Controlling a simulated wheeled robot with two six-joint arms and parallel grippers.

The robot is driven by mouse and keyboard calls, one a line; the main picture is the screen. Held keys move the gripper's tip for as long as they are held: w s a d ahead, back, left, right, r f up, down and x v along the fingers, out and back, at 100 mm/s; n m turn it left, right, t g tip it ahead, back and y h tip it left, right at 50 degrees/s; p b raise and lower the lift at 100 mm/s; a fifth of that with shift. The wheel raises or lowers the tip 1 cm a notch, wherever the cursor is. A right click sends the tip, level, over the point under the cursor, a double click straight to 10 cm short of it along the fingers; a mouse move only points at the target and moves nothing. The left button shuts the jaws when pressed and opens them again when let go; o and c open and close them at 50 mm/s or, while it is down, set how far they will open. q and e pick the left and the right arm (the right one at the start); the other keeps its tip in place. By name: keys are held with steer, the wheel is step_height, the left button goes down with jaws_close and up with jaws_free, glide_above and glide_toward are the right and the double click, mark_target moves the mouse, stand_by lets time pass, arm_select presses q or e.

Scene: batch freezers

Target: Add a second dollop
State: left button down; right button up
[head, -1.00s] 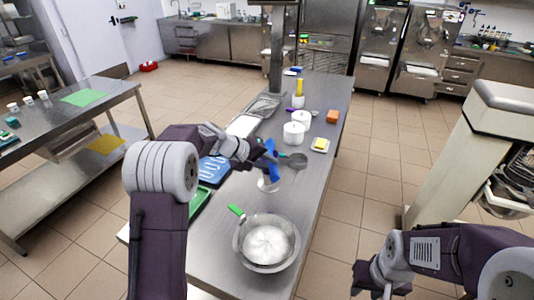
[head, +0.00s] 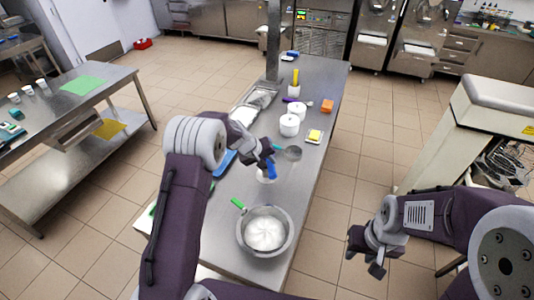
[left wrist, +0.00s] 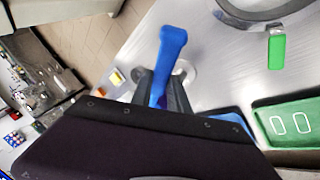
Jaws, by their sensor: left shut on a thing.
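A large metal bowl (head: 289,237) of white cream (head: 264,234) stands on the near end of the steel table; a green handle (head: 238,203) rests at its rim. My left gripper (head: 268,161) is shut on a blue-handled tool (head: 271,171), beyond the bowl over the table. The blue handle (left wrist: 171,45) shows large between the fingers (left wrist: 160,90) in the left wrist view; the tool's working end is hidden. A small pale round dish (head: 263,178) lies just below it, partly covered. My right gripper (head: 370,258) hangs right of the table over the floor; its finger gap is unclear.
A dark ladle (head: 292,154), white pots (head: 289,126), a yellow block on a small dish (head: 314,136) and an orange block (head: 327,105) stand farther along the table. A blue tray (left wrist: 236,119) and a green tray (left wrist: 297,122) lie on the left side.

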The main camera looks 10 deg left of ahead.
arm_select(q)
steer(key=shift+w+d+r+g+y+p, duration=0.1)
steer(key=shift+d+r+g+y+p, duration=0.25)
steer(key=shift+p, duration=2.7)
steer(key=shift+r+g+y+p, duration=0.15)
steer(key=shift+y+p, duration=0.4)
steer(key=shift+p, duration=2.5)
steer(key=shift+d+f+b, duration=0.25)
steer(key=shift+f+b, duration=0.2)
steer(key=shift+b, duration=0.2)
steer(key=shift+w+y, duration=0.1)
steer(key=shift+y, duration=0.3)
steer(key=shift+d+r+m+g+y, duration=0.15)
steer(key=shift+d+m+g+y, duration=0.05)
steer(key=shift+m+g+y, duration=0.1)
steer(key=shift+w+d+f+y+b, duration=0.2)
steer(key=shift+f+y+b, duration=0.15)
steer(key=shift+y+b, duration=0.65)
step_height(320, 180, up, 2)
steer(key=shift+p, duration=0.5)
steer(key=shift+r+g, duration=0.3)
steer(key=shift+r, duration=0.25)
steer(key=shift+s+a+r, duration=0.1)
steer(key=shift+a, duration=0.1)
steer(key=shift+d, duration=0.1)
